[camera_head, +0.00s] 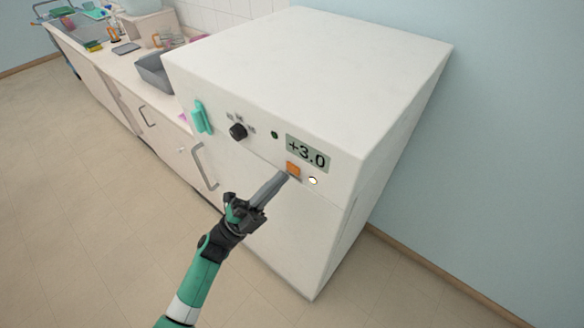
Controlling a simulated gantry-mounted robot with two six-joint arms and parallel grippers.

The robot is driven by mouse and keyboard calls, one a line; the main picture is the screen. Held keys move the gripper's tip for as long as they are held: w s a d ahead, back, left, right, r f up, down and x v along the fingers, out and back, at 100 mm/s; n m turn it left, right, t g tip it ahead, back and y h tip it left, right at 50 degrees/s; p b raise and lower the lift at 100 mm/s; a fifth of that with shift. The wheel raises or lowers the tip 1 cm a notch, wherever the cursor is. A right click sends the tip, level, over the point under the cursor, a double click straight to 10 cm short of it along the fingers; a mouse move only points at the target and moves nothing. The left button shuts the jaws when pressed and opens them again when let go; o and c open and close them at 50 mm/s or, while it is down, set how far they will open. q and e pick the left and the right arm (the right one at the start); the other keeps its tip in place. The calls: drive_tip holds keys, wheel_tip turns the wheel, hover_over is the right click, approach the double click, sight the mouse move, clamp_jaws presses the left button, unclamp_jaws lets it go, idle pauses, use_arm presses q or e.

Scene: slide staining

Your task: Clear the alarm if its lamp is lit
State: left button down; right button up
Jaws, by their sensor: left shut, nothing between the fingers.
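A white cabinet-like unit (300,60) fills the middle of the view. Its front has a display (307,152) reading +3.0, a square orange button (293,169), a small round white spot (313,181) and a small dark green round lamp (274,134) that looks unlit. The white spot looks bright; I cannot tell whether it is a lit lamp or a button. My left gripper (283,178) is shut and empty, its tips at the lower left edge of the orange button. I cannot tell whether they touch it. My right gripper is not in view.
A black knob (238,131) and a teal handle (201,117) are on the unit's front, left of the display. A counter with a grey bin (154,74) and several small items runs off to the upper left. The floor (80,200) at left is clear.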

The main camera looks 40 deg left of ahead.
use_arm(q)
drive_tip(key=shift+w, duration=0.1)
idle(0.6)
drive_tip(key=shift+w+b, duration=0.3)
drive_tip(key=shift+w, duration=0.05)
drive_tip(key=shift+w, duration=0.3)
idle(0.4)
drive_tip(key=shift+s, duration=0.75)
drive_tip(key=s+p, duration=0.2)
drive_tip(key=s, duration=0.3)
drive_tip(key=shift+d, duration=0.15)
